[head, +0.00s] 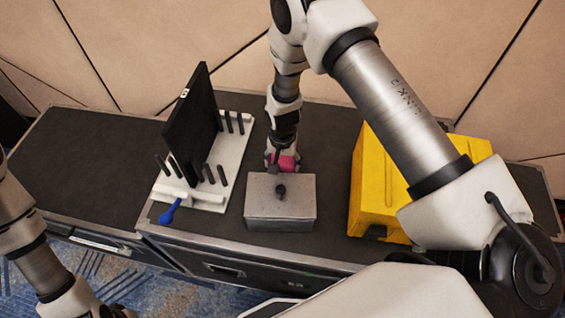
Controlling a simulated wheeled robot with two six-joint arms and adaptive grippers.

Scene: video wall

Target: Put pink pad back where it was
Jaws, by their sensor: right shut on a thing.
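The pink pad (288,163) shows as a small pink patch just behind the grey box (280,213). My right gripper (279,163) reaches down from above and is shut on the pad. The fingertips and the pad's lower part are partly hidden by the gripper and the box. I cannot tell whether the pad touches the surface behind the box. My left arm comes in at the left edge, and its gripper is out of the picture.
A yellow case (373,185) stands right. The dark top (80,155) is clear at left.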

